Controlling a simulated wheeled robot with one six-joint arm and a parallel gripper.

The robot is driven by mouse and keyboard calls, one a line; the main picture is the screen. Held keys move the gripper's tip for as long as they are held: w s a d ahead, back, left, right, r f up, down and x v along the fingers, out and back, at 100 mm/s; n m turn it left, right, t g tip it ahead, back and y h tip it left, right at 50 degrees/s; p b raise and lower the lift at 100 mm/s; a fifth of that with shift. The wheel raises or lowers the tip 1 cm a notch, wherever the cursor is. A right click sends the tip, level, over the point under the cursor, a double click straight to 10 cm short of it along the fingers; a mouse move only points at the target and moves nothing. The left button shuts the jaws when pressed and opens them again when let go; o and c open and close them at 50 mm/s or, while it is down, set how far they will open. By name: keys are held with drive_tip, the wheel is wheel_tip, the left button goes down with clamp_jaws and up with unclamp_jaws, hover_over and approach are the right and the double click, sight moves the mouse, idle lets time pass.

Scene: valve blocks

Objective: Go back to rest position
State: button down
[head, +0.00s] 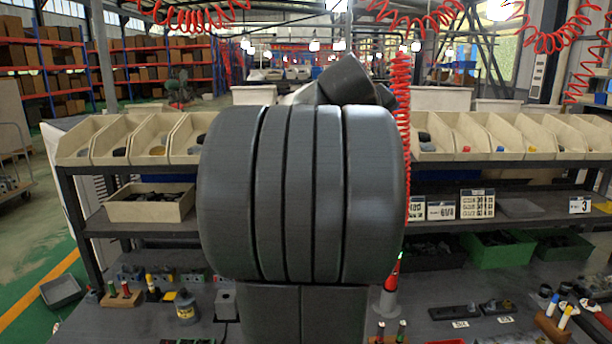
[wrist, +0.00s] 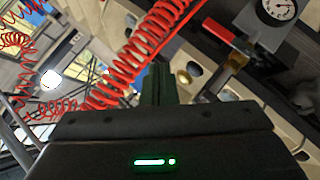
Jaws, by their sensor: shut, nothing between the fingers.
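My gripper (wrist: 158,84) shows in the wrist view as dark fingers closed together beyond the dark housing with its green light. Nothing shows between them. The view is tilted, and a red coiled hose (wrist: 150,42) passes behind the fingers. In the head view my large dark arm links fill the middle, and the gripper itself is hidden behind them.
A workbench (head: 455,290) with tools and small parts lies below. A shelf of open beige bins (head: 95,137) spans the back. Red coiled hoses (head: 402,110) hang near my arm. The wrist view shows a red-handled valve (wrist: 222,32) and a round gauge (wrist: 279,9) at upper right.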

drive_tip(key=w+f+b, duration=0.2)
drive_tip(key=w+f, duration=0.4)
drive_tip(key=f, duration=0.4)
drive_tip(key=shift+w, duration=0.15)
drive_tip(key=shift+f, duration=0.1)
